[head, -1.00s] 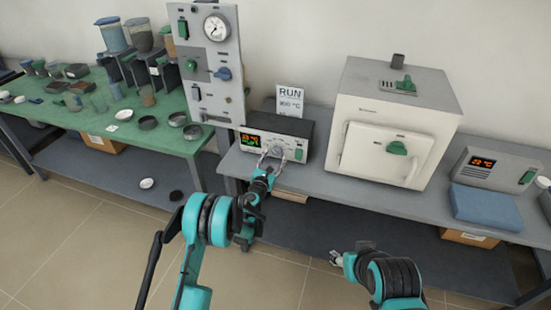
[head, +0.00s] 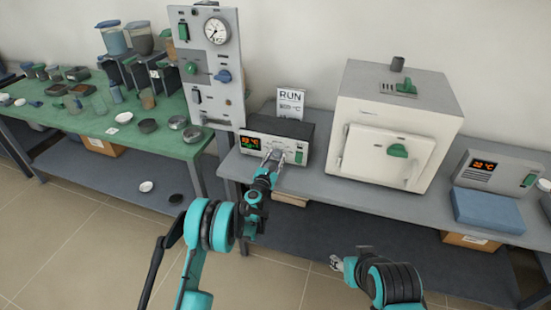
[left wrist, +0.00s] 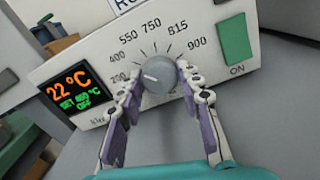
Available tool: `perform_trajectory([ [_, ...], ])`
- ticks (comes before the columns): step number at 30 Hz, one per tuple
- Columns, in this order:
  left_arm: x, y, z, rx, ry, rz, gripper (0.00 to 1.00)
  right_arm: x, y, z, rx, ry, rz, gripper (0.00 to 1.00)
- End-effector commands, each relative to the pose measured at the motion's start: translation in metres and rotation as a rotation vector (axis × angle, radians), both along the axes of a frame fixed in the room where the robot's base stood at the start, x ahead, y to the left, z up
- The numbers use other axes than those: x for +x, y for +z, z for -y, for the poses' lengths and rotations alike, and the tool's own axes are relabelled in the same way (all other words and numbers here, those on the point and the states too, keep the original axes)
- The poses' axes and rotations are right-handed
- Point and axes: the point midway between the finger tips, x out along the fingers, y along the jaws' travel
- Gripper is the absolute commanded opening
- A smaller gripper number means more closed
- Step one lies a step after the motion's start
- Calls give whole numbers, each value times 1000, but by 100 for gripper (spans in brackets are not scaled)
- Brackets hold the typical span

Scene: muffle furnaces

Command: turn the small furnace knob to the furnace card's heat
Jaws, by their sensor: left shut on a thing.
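The small furnace's control box (head: 280,137) stands on the grey bench, with a round grey knob (left wrist: 158,76) on its front. Dial numbers from 200 to 900 ring the knob. Its white mark points left, toward the low numbers. The display (left wrist: 75,88) shows 22 °C in orange and, in green, a set value that looks like 400 °C, with OFF. The furnace card (head: 290,101) stands behind the box and reads RUN; its number is too small to read surely. My left gripper (head: 275,156) is shut on the knob, fingers at either side (left wrist: 160,88). My right gripper (head: 336,263) hangs low before the bench.
A green ON switch (left wrist: 235,38) sits right of the dial. The white furnace (head: 390,130) stands to the right, then another controller (head: 500,170) and a blue block (head: 488,208). A gauge panel (head: 208,65) rises at left, beside a green table (head: 170,140) with jars and dishes.

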Motion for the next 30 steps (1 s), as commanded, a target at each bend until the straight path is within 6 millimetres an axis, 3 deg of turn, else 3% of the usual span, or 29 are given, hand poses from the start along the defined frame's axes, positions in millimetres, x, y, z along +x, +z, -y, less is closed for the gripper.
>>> perform_trajectory([
  [11, 0, 0, 0, 199, 0, 65, 6, 0, 0, 0, 0, 0, 0, 47],
  [30, 0, 0, 0, 774, -1, 251, 6, 0, 0, 0, 0, 0, 0, 47],
])
